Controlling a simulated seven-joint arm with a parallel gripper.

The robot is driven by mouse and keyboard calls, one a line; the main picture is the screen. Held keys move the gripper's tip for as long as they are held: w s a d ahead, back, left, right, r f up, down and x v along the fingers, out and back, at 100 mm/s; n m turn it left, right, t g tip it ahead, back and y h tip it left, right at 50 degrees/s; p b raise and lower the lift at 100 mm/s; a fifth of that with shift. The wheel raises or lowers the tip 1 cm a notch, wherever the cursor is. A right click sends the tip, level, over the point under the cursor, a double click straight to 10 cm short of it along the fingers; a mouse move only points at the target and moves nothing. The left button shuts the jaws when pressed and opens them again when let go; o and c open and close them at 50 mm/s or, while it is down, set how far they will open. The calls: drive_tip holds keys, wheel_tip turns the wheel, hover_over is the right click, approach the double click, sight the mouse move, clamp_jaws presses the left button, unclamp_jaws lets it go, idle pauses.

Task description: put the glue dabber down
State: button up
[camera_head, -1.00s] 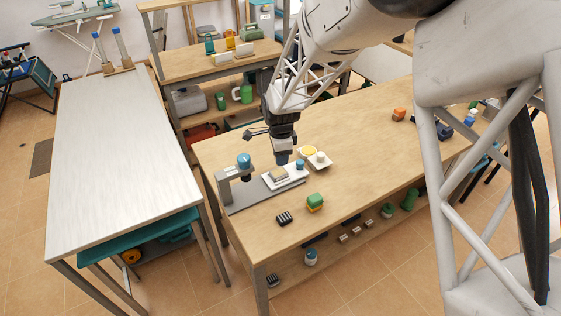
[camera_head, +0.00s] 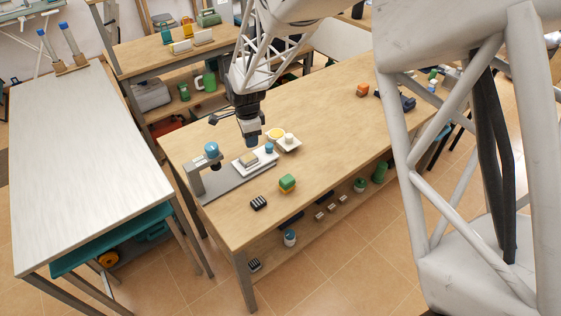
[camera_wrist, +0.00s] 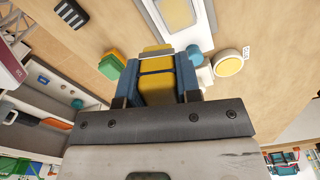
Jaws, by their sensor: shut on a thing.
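My gripper (camera_wrist: 157,78) has blue fingers shut on a yellow piece, which I take to be the glue dabber (camera_wrist: 156,86). A thin pale band crosses the dabber near its far end. In the head view my gripper (camera_head: 252,141) points down above the wooden bench, close behind the white tray (camera_head: 271,164). The dabber cannot be made out there. Whether the dabber's tip touches anything is hidden.
A green-yellow block (camera_head: 287,184) and black striped block (camera_head: 259,202) lie in front. The bench's right half is mostly clear.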

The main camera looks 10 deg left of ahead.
drive_tip(key=shift+n, duration=0.9)
drive_tip(key=s+d+f, duration=0.1)
drive_tip(key=s+d, duration=0.1)
drive_tip(key=d, duration=0.2)
drive_tip(key=s+d+f, duration=0.1)
drive_tip(key=s+d, duration=0.1)
drive_tip(key=d, duration=0.3)
drive_tip(key=s+d+f, duration=0.1)
drive_tip(key=s+d, duration=0.1)
drive_tip(key=d, duration=0.2)
drive_tip(key=shift+s+d+f, duration=0.2)
drive_tip(key=shift+d+f, duration=0.15)
drive_tip(key=shift+d, duration=0.05)
drive_tip(key=s+d+f+n, duration=0.1)
drive_tip(key=s+d+f, duration=0.2)
drive_tip(key=s+d, duration=0.5)
drive_tip(key=shift+s+d+f+n, duration=0.15)
drive_tip(key=shift+d+f+n, duration=0.15)
drive_tip(key=shift+d, duration=0.75)
hover_over(310, 174)
drive_tip(key=shift+f, duration=0.7)
drive_tip(key=shift+f, duration=1.75)
drive_tip(key=shift+f, duration=0.1)
